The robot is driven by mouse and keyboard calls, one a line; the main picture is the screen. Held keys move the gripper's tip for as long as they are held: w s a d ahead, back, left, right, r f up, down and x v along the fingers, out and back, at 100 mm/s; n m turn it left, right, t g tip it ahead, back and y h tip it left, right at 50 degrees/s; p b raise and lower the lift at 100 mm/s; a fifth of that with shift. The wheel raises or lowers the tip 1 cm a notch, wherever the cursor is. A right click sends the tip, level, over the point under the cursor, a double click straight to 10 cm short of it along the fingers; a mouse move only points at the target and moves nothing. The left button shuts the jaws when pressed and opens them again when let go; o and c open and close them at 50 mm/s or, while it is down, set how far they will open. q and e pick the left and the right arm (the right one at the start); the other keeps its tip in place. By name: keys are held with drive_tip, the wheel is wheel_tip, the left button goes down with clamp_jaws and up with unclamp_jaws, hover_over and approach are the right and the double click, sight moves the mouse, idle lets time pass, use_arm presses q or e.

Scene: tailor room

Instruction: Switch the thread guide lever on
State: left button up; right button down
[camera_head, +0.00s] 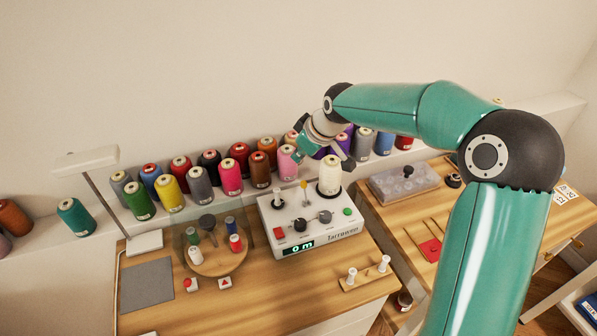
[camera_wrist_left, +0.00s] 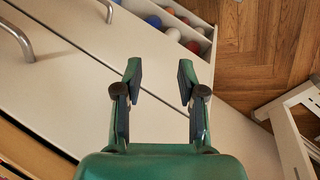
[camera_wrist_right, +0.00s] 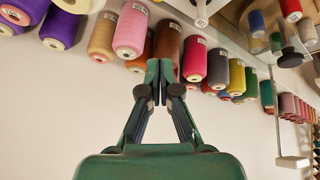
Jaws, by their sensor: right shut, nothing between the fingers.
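The white Tarrowyn machine (camera_head: 315,236) stands on the wooden table, its display reading "0 m". A yellow-tipped upright piece (camera_head: 304,185) and dark-knobbed levers (camera_head: 325,216) are on its top; I cannot tell for sure which is the thread guide lever. A cream thread cone (camera_head: 329,176) stands at its back right. My right gripper (camera_head: 299,155) is above and behind the machine, near the row of cones. In the right wrist view the gripper (camera_wrist_right: 166,75) is shut and empty, in front of a brown cone. My left gripper (camera_wrist_left: 160,75) is open and empty, away from the machine.
Several thread cones (camera_head: 230,176) line the shelf behind. A round wooden stand (camera_head: 217,262) with small spools is left of the machine. A small spool rack (camera_head: 366,275) is in front. A clear-lidded box (camera_head: 403,184) is on the right table. A lamp (camera_head: 87,160) stands left.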

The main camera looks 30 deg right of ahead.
sight(305, 192)
drive_tip(key=p+x, duration=0.2)
drive_tip(key=x, duration=0.8)
drive_tip(key=shift+f, duration=0.2)
drive_tip(key=s+p, duration=0.1)
drive_tip(key=s, duration=0.1)
drive_tip(key=s+d, duration=0.1)
drive_tip(key=shift+s+d+f+p, duration=0.1)
drive_tip(key=shift+s+d+p, duration=0.1)
drive_tip(key=shift+s+p, duration=0.2)
drive_tip(key=shift+f, duration=0.15)
